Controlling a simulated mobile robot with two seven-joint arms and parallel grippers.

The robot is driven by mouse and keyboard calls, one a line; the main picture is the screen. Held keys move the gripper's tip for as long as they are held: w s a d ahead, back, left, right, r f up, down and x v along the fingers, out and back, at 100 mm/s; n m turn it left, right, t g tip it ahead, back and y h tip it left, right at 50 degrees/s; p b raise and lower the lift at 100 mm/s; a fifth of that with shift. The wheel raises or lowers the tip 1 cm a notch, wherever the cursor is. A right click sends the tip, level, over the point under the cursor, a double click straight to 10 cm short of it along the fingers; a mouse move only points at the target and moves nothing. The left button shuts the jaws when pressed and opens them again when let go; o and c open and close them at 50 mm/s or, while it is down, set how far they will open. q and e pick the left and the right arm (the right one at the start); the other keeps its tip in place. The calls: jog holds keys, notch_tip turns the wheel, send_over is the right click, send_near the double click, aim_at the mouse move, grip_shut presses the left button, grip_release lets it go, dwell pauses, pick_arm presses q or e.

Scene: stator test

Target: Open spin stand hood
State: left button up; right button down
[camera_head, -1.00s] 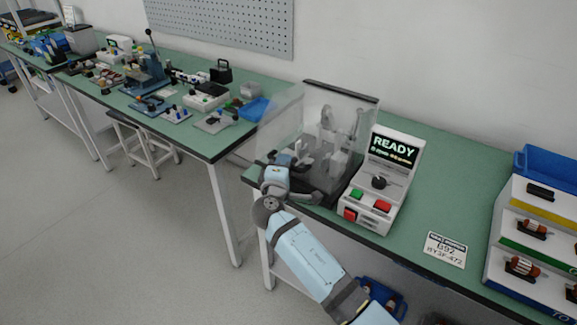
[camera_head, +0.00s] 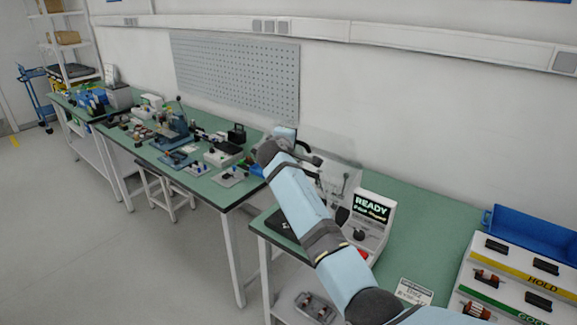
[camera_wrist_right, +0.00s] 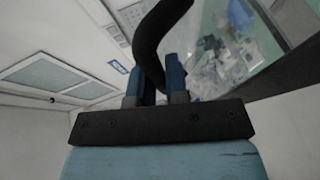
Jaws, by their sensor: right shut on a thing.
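The spin stand (camera_head: 343,184) is on the near green bench, with its metal fixture partly hidden behind my right arm. Its clear hood (camera_head: 338,146) is swung up above the fixture, tilted back toward the wall. My right gripper (camera_head: 298,142) is high at the hood's left edge. In the right wrist view, the blue fingers of my right gripper (camera_wrist_right: 153,82) are shut around the curved black hood handle (camera_wrist_right: 159,32). The control box (camera_head: 369,222) right of the stand has a screen reading READY. My left gripper is not in view.
A label card (camera_head: 413,291) lies on the bench right of the control box. A sorting rack (camera_head: 512,283) and a blue bin (camera_head: 533,232) stand at the far right. Another bench (camera_head: 240,192) with tools and parts is at the left. A pegboard (camera_head: 236,75) hangs on the wall.

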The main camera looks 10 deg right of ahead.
jog(key=d+r, duration=0.1)
jog(key=w+d+r, duration=0.1)
jog(key=r, duration=0.1)
jog(key=w+d+r+p, duration=0.1)
jog(key=shift+w+r, duration=0.15)
jog(key=shift+r, duration=0.1)
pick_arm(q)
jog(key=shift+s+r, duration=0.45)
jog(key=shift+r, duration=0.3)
pick_arm(e)
jog(key=shift+w+d+r, duration=0.35)
jog(key=shift+d+r, duration=0.05)
jog(key=shift+d, duration=0.05)
jog(key=c, duration=1.1)
grip_release()
jog(key=shift+c, duration=0.2)
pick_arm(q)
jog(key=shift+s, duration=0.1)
pick_arm(e)
jog(key=shift+s+a, duration=0.3)
jog(key=shift+s, duration=0.15)
pick_arm(q)
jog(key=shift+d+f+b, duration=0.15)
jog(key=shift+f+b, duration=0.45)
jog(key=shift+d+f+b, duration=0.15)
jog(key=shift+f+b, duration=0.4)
jog(key=shift+b, duration=0.05)
pick_arm(e)
jog(key=v, duration=1.3)
jog(key=shift+r, duration=0.25)
